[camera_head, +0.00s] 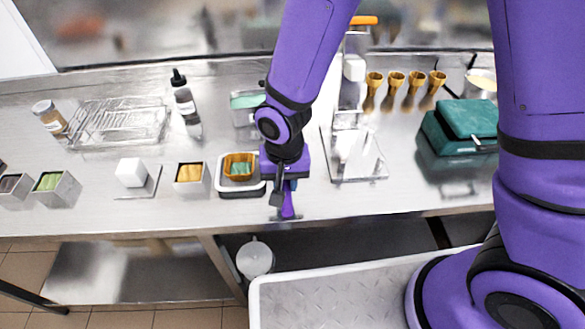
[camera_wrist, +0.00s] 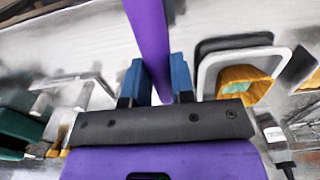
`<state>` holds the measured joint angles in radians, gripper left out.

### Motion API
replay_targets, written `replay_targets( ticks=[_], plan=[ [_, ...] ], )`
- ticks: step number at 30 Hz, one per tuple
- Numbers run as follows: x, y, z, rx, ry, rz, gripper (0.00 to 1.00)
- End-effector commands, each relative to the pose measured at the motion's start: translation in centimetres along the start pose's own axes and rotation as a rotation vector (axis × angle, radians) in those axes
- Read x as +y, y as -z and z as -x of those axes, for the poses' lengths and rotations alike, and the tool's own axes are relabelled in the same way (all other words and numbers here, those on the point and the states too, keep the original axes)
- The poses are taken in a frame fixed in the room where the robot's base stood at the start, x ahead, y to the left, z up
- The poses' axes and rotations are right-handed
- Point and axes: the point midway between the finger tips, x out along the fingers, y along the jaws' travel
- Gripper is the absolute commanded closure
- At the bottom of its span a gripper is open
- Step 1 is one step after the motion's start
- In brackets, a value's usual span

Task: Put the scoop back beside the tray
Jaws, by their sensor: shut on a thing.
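My gripper (camera_head: 284,190) is over the front part of the steel counter, just right of a small black-and-white tray-like base (camera_head: 257,188) holding an orange cup with green contents (camera_head: 238,168). Its blue fingers (camera_wrist: 155,78) are shut on the purple scoop (camera_wrist: 149,35), whose handle runs up between them in the wrist view. In the head view the purple piece (camera_head: 288,205) points down near the counter's front edge; whether it touches is unclear. The scoop's bowl cannot be made out. A metal tray with green contents (camera_head: 246,101) is behind, partly hidden by my arm.
Left stand a tub of yellow stuff (camera_head: 191,177), a white cube (camera_head: 131,172), a wire rack (camera_head: 118,122) and a dropper bottle (camera_head: 183,96). Right are a clear stand (camera_head: 357,158), several golden cones (camera_head: 396,88) and a green box (camera_head: 468,122).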

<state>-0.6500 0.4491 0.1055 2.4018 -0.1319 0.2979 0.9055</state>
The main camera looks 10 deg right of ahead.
Motion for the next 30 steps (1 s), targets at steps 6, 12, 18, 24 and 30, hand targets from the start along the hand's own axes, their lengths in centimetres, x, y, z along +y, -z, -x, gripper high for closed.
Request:
replay_targets(
  ticks=[6, 12, 18, 24, 30],
  plan=[
    [1.3, 4.1, -0.4, 0.0, 0.001, -0.004, 1.0],
    [1.8, 5.8, -0.5, 0.0, 0.001, -0.001, 1.0],
    [2.1, 6.7, -1.0, -0.001, 0.0, 0.001, 1.0],
    [2.1, 6.6, -3.7, -0.002, 0.0, 0.001, 1.0],
    [2.0, 6.7, -4.1, 0.001, 0.001, 0.0, 1.0]
  ],
)
